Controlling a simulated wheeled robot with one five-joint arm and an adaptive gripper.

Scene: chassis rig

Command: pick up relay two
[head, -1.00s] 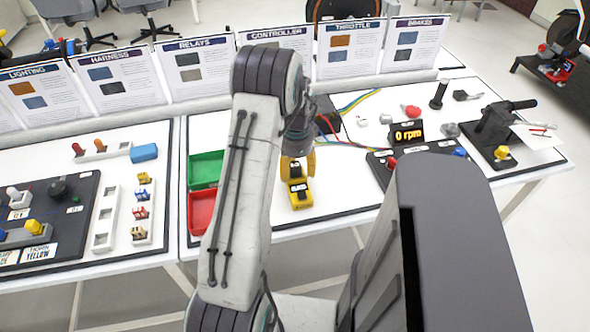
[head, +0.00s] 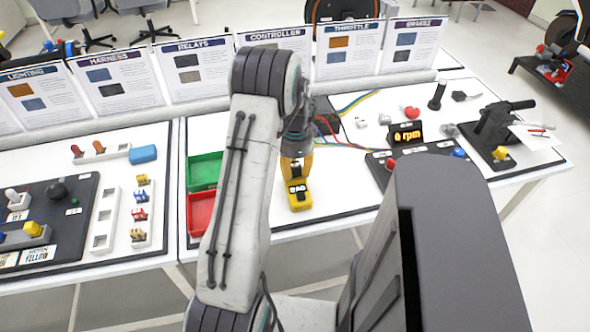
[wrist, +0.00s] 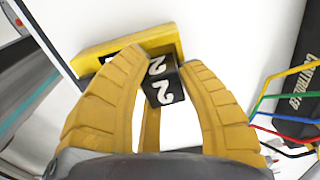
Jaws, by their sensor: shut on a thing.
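Relay two is a small black block (wrist: 160,88) with a white 2 on two of its faces, seen in the wrist view. My gripper (wrist: 163,72) has its yellow fingers shut on it. The relay is right beside a yellow device (wrist: 115,55); I cannot tell whether it still touches it. In the head view my gripper (head: 297,160) points down just behind the yellow device (head: 300,200), which has a dark display that seems to read BAD. The relay is not distinguishable there.
A green bin (head: 206,168) and a red bin (head: 201,211) stand left of the device, partly behind my arm. Coloured wires (wrist: 285,112) run right of my gripper. A 0 rpm display (head: 407,134) stands farther right.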

